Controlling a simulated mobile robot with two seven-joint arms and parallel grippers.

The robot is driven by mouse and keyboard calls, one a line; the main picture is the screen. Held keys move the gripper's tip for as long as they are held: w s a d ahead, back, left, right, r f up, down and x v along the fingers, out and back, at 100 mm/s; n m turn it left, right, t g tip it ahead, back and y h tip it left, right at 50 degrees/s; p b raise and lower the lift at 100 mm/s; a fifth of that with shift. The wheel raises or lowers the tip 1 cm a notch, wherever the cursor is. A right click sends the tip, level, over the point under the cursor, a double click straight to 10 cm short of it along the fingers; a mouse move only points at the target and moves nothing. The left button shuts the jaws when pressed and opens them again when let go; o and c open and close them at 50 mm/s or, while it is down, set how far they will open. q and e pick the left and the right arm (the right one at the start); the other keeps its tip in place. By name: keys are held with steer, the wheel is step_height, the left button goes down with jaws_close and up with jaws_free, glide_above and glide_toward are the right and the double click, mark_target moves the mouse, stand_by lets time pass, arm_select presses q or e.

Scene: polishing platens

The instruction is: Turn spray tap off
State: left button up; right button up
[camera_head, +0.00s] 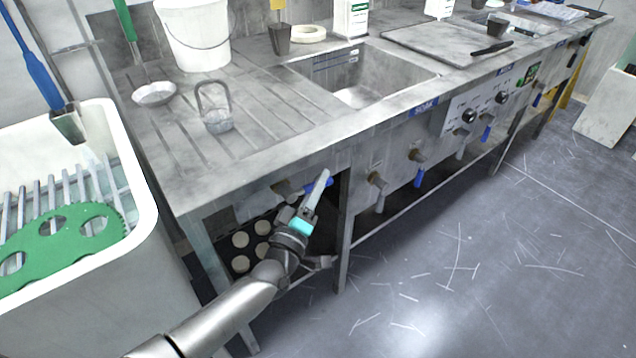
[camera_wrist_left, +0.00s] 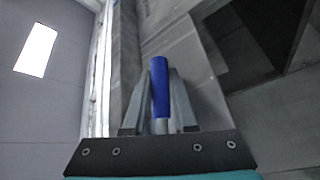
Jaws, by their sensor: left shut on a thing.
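A tap with a blue lever (camera_head: 318,184) is on the front panel at the left end of the steel bench. My left gripper (camera_head: 320,180) is at this lever, its arm reaching in from below. In the left wrist view the blue lever (camera_wrist_left: 160,85) stands upright between the two fingers of the gripper (camera_wrist_left: 159,98), which is shut on it. The fingers hide part of the tap in the head view. My right gripper is not in view.
Other blue-levered taps (camera_head: 420,178) line the bench front to the right. A white tub (camera_head: 150,190) with a green holed plate (camera_head: 70,243) stands at the left. A shelf with pale discs (camera_head: 240,240) is below the bench.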

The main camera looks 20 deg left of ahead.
arm_select(q)
jaws_close()
stand_by(1.0)
